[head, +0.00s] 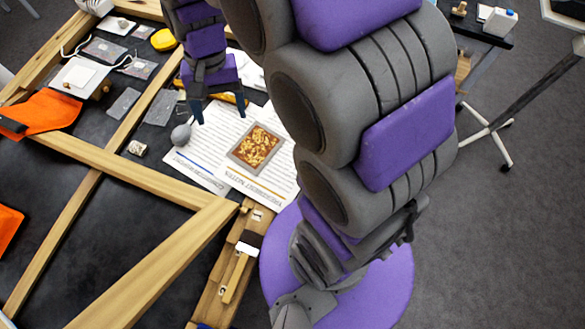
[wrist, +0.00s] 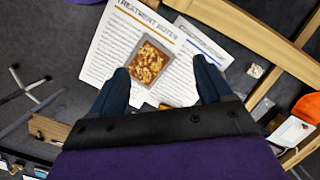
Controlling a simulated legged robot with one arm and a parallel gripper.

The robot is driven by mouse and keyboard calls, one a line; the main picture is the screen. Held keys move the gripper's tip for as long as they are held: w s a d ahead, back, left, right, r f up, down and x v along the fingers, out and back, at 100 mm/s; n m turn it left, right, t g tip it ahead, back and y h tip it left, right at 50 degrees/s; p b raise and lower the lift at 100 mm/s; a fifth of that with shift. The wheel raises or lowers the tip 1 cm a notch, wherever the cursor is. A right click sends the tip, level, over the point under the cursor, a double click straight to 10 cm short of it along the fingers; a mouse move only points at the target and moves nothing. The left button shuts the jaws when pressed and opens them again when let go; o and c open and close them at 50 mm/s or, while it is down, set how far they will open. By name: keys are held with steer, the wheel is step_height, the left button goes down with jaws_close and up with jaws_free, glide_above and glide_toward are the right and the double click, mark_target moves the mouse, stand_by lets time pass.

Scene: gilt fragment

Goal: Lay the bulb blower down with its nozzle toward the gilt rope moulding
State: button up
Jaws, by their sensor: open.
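The bulb blower (head: 181,134) is a small grey bulb on the edge of the white printed sheets in the head view. Its nozzle direction is too small to tell. I cannot make it out in the wrist view, where a finger may hide it. My gripper (head: 220,112) is open and empty above the sheets, its left finger just right of the blower in the picture. Its two dark blue fingers also show in the wrist view (wrist: 162,68). A small pale tan fragment (head: 137,148) lies left of the blower; I cannot tell whether it is the gilt rope moulding.
A shallow square with gold flakes (head: 233,153) lies on the treatment notes (head: 280,180). Wooden frame bars (head: 120,170) cross the dark table. A brush (head: 239,265) lies at the front. Orange items (head: 50,112) and clear bags stand left. My arm hides much of the right.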

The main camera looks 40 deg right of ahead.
steer(key=s+d+n, duration=0.2)
steer(key=s, duration=0.8)
steer(key=s+d+n+h, duration=0.1)
steer(key=s+d+n, duration=0.1)
steer(key=s, duration=0.8)
steer(key=shift+a+f+b, duration=0.1)
steer(key=shift+f+b, duration=0.45)
steer(key=shift+f, duration=0.1)
